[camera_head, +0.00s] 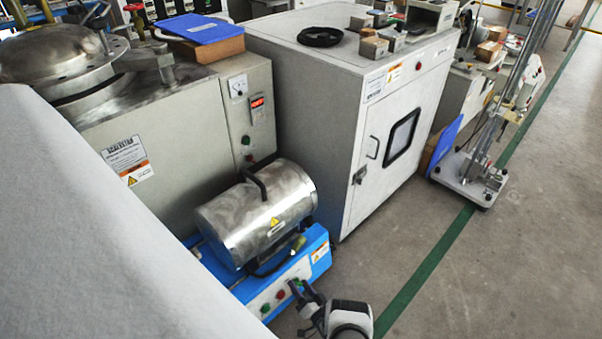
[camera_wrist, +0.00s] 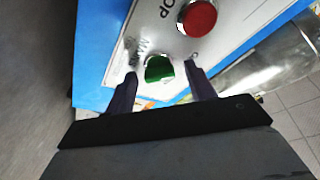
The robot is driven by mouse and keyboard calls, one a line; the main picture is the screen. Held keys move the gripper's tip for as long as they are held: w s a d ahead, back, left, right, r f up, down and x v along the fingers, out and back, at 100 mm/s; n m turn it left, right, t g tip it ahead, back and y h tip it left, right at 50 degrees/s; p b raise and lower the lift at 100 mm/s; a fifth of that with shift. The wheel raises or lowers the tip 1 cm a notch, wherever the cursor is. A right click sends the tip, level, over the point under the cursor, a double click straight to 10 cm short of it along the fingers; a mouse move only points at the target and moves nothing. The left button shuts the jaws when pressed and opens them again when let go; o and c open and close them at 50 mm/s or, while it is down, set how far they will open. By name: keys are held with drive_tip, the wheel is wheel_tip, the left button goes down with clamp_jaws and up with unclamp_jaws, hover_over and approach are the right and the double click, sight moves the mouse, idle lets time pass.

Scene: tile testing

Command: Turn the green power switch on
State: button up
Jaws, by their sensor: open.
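The green power switch (camera_wrist: 159,68) is a green knob on the white panel of a blue-based machine. In the wrist view it sits between the two fingers of my gripper (camera_wrist: 160,85), just beyond the fingertips. My gripper is open, with one finger on each side of the switch; I cannot tell whether either touches it. In the head view my gripper (camera_head: 302,290) is at the front of the blue machine (camera_head: 318,240), close to its panel, and the switch is hard to make out there.
A red button (camera_wrist: 197,18) sits on the same panel, beyond the switch. A metal cylinder (camera_head: 262,215) with a black handle lies on top of the blue machine. A large white cabinet (camera_head: 345,125) stands behind. Open floor (camera_head: 470,280) lies to the right.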

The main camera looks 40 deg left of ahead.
drive_tip(key=shift+c, duration=0.4)
drive_tip(key=c, duration=0.9)
drive_tip(key=shift+r+m, duration=0.1)
drive_tip(key=shift+m, duration=0.3)
drive_tip(key=shift+m+g+h+p, duration=0.2)
drive_tip(key=shift+m+h+p, duration=0.55)
drive_tip(key=shift+m+p, duration=1.4)
drive_tip(key=shift+m+g+h+p, duration=0.2)
drive_tip(key=shift+m+h+p, duration=0.55)
drive_tip(key=shift+m, duration=2.7)
drive_tip(key=shift+m+g+h+p, duration=0.2)
drive_tip(key=shift+m+h+p, duration=0.9)
drive_tip(key=shift+m, duration=1.7)
drive_tip(key=shift+p, duration=0.35)
drive_tip(key=o, duration=1)
drive_tip(key=shift+r, duration=0.1)
